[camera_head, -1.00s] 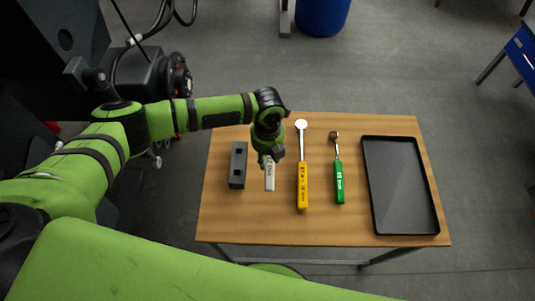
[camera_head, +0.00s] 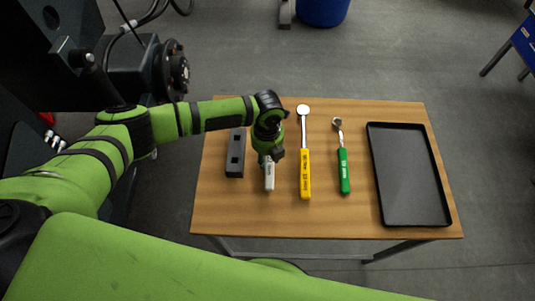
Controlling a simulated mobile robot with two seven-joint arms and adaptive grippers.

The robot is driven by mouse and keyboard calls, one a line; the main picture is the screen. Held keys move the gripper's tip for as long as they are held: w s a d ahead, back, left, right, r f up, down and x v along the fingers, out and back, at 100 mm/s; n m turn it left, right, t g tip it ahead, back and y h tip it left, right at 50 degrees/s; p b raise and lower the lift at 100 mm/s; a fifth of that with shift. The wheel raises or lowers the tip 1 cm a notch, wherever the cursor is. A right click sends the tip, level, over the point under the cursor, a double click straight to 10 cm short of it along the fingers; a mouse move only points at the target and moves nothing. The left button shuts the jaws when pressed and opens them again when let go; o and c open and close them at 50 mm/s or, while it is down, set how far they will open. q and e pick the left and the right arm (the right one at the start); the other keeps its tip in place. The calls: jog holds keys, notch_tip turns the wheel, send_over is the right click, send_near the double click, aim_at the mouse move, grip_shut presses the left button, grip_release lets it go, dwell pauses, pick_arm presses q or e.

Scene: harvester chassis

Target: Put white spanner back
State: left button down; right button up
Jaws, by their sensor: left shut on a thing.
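The white spanner (camera_head: 269,179) shows as a white handle with dark lettering, pointing toward the front edge of the table. My left gripper (camera_head: 269,158) is shut on it, over the table between the dark block and the yellow-handled tool. The spanner's far end is hidden under the gripper and wrist. I cannot tell whether the spanner touches the table top. My right gripper is not in view.
On the wooden table (camera_head: 300,218) lie a dark grey block (camera_head: 235,154), a yellow-handled tool (camera_head: 305,172), a green-handled spanner (camera_head: 344,170) and an empty black tray (camera_head: 409,177) at right. The front strip of table is bare. A blue bin (camera_head: 320,10) stands behind.

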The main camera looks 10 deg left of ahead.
pick_arm(q)
jog(key=c, duration=0.7)
grip_release()
notch_tip(320, 180, up, 12)
